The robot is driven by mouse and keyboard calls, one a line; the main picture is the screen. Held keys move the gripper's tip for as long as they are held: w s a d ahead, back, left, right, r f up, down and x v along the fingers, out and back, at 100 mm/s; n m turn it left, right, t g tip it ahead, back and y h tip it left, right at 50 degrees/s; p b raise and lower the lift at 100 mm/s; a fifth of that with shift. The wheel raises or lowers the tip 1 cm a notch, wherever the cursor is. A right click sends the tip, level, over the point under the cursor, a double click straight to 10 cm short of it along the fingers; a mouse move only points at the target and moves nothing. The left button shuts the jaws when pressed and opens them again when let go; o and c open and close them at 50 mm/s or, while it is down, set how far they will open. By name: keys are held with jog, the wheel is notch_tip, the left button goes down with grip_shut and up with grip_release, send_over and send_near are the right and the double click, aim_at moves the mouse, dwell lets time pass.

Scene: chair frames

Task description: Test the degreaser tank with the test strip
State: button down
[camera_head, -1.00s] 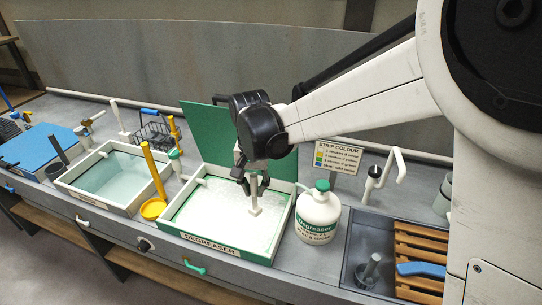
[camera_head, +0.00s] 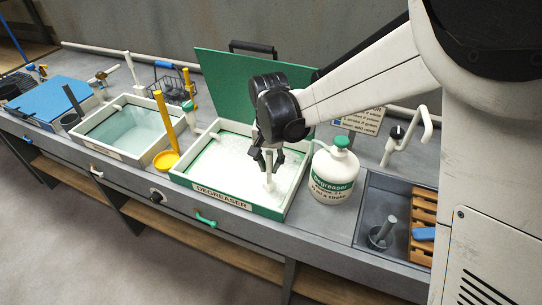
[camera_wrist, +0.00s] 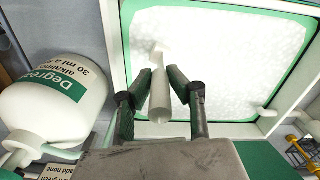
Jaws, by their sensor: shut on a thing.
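The degreaser tank (camera_head: 278,210) is a white-walled box with a green inner border, filled with white foam (camera_head: 225,160). Its green lid (camera_head: 225,85) stands open behind it. My gripper (camera_head: 268,160) is over the right part of the tank, shut on a white stick-like piece, apparently the test strip (camera_head: 269,183). In the wrist view, the strip's pale round grip (camera_wrist: 160,100) sits between my two dark fingertips (camera_wrist: 172,90). Its far end points down into the foam area; I cannot tell how deep it reaches.
A white degreaser pump bottle (camera_head: 333,185) stands just right of the tank. A strip colour sign (camera_head: 362,121) is behind it, partly covered by my arm. A water-filled tank (camera_head: 125,130) and yellow ladle (camera_head: 166,160) are left. A sink with a wooden rack (camera_head: 424,215) is right.

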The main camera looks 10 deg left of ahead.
aim_at(267, 190)
jog(key=shift+f+b, duration=2.8)
jog(key=shift+f, duration=3.25)
jog(key=shift+a, duration=0.2)
jog(key=shift+w+a, duration=0.1)
jog(key=shift+a, duration=0.15)
jog(key=shift+d+b, duration=0.1)
jog(key=shift+b, duration=0.2)
jog(key=shift+d, duration=0.4)
jog(key=shift+r, duration=0.1)
